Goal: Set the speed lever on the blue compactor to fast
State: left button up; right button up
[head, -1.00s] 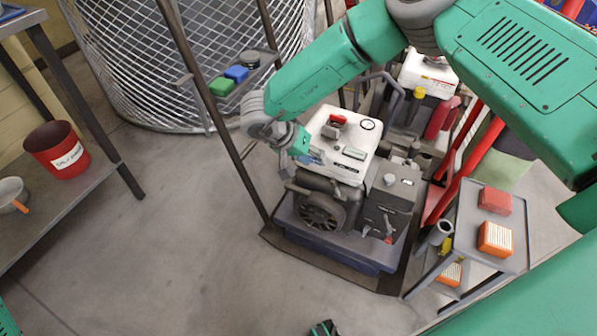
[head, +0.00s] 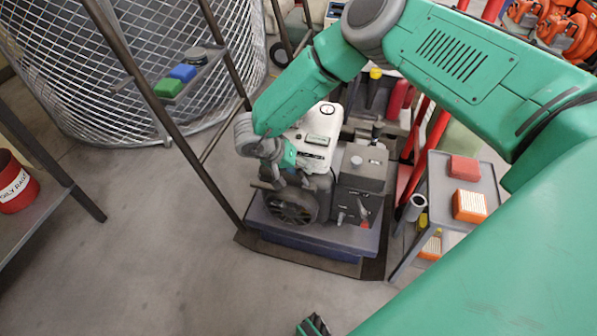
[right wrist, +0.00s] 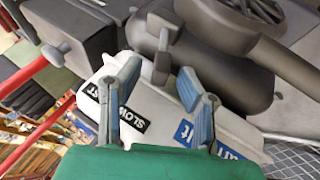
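The compactor (head: 312,245) has a dark blue base, a white-topped engine and a grey box on its right. My right gripper (head: 294,172) is at the left front of the engine, and my forearm hides part of the white top. In the right wrist view, my right gripper (right wrist: 159,68) is open. Its blue fingers point at a small grey lever (right wrist: 163,55), which appears between the fingertips; contact cannot be told. A black-and-white label (right wrist: 130,113) below it reads SLOW, with ST of another word visible to its left.
A grey cart (head: 480,185) with red and orange blocks stands at right. Dark frame posts (head: 175,115) and a shelf with blue and green blocks stand at left, before a wire mesh drum (head: 110,60). A red bucket (head: 15,185) is far left. The floor at front left is clear.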

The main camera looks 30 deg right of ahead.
jog(key=shift+d+f, duration=0.2)
jog(key=shift+d, duration=0.05)
jog(key=shift+a+r, duration=0.1)
jog(key=shift+a, duration=0.2)
grip_shut()
